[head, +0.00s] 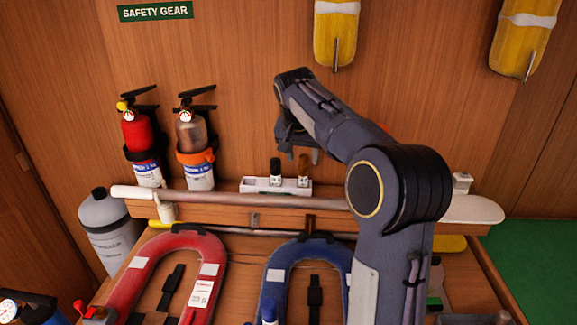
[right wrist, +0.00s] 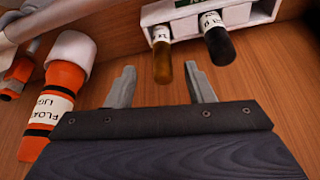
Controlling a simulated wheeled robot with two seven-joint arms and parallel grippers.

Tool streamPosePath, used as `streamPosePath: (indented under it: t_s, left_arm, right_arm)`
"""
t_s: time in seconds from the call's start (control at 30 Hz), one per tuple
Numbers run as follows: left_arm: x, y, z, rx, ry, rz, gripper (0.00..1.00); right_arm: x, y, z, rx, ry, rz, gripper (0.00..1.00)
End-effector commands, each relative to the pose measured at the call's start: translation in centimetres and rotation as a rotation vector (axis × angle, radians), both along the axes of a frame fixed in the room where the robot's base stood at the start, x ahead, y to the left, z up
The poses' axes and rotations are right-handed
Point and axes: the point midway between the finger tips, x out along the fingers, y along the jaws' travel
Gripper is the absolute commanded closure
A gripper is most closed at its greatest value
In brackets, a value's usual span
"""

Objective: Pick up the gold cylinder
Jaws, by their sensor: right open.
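The gold cylinder (head: 303,172) is small, with a white label band. It stands upright in a white rack (head: 262,186) on the wooden shelf, to the right of a black cylinder (head: 276,170). My right gripper (head: 302,156) hangs above the rack, open and empty. In the right wrist view the gold cylinder (right wrist: 163,58) shows ahead, between the two open fingertips (right wrist: 161,78), not gripped. The black cylinder (right wrist: 218,45) is just right of the right-hand finger there. My left gripper is out of view.
Two extinguishers, red (head: 137,133) and bronze (head: 191,136), stand left of the rack. A pale rail (head: 240,199) runs before the shelf. Red (head: 140,265) and blue (head: 280,265) life vests lie below. An orange-and-white float light (right wrist: 52,100) shows in the right wrist view.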

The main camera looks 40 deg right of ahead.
Motion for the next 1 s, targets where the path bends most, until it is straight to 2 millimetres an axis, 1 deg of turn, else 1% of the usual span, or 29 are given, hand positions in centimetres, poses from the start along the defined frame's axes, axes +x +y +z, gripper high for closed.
streamPosePath:
  t_s: [0.27,0.43,0.53,0.67,0.87,1.0]
  left_arm:
    - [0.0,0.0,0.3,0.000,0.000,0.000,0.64]
    - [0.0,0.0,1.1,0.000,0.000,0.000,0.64]
    - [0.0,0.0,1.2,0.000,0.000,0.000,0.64]
    - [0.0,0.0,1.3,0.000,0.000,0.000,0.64]
    - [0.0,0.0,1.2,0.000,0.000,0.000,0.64]
    - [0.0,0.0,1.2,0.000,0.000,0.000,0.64]
  right_arm:
    - [0.8,-1.0,-2.7,-0.003,0.003,-0.003,0.52]
    - [1.6,-1.6,-4.9,-0.001,0.006,-0.003,0.52]
    - [1.9,-2.0,-6.2,-0.001,0.004,-0.002,0.52]
    - [2.1,-2.2,-7.0,-0.001,0.001,-0.002,0.52]
    - [2.2,-2.2,-7.0,-0.001,0.000,-0.001,0.52]
    - [2.2,-2.2,-7.0,-0.001,0.000,-0.001,0.70]
